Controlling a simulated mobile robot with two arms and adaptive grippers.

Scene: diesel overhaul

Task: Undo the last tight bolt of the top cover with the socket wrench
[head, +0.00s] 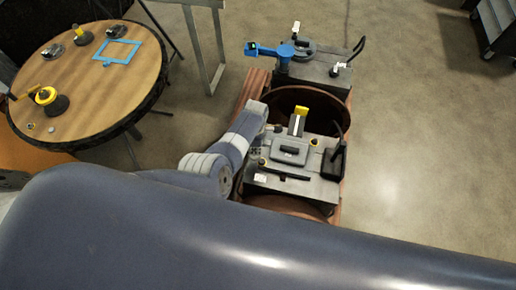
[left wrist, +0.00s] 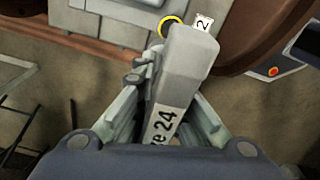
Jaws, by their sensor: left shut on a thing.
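My left gripper (head: 262,136) is at the left edge of the grey top cover (head: 318,168); it is small and partly hidden by its own arm in the head view. In the left wrist view the gripper (left wrist: 165,98) is shut on a light grey tool (left wrist: 190,55), apparently the socket wrench, with a label ending in "e 24". Whether the socket sits on a bolt is hidden. My right gripper is out of view.
A yellow block with a white face (head: 298,121) stands at the cover's back. A blue tool (head: 270,50) is by a second grey unit (head: 312,70) behind. The round wooden table (head: 100,85) at left holds a blue frame (head: 118,51) and yellow-topped items.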

